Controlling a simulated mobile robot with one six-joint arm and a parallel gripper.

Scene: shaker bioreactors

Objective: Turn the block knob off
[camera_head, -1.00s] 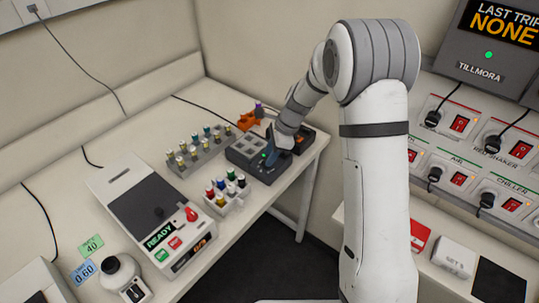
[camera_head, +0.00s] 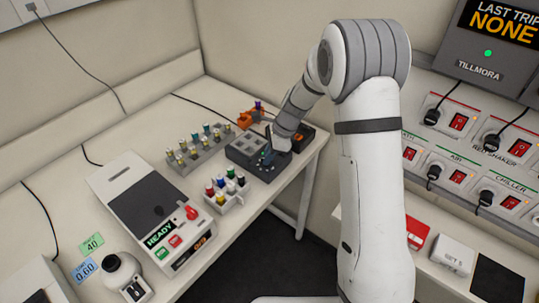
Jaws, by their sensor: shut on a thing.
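The dark heating block (camera_head: 240,150), with square wells on its top, sits near the right end of the white bench. My gripper (camera_head: 268,156) is at the right front part of the block, pointing down at its control side. It is shut on what appears to be the block knob, which the fingers hide. The knob's setting cannot be read. A small part of the green light that showed beside the fingers is hidden or dark now.
A grey rack of vials (camera_head: 197,150) stands left of the block. A white rack with coloured caps (camera_head: 226,190) stands in front. An orange device (camera_head: 249,117) is behind. A shaker marked READY (camera_head: 150,205) fills the bench's middle. A switch panel (camera_head: 465,150) is at right.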

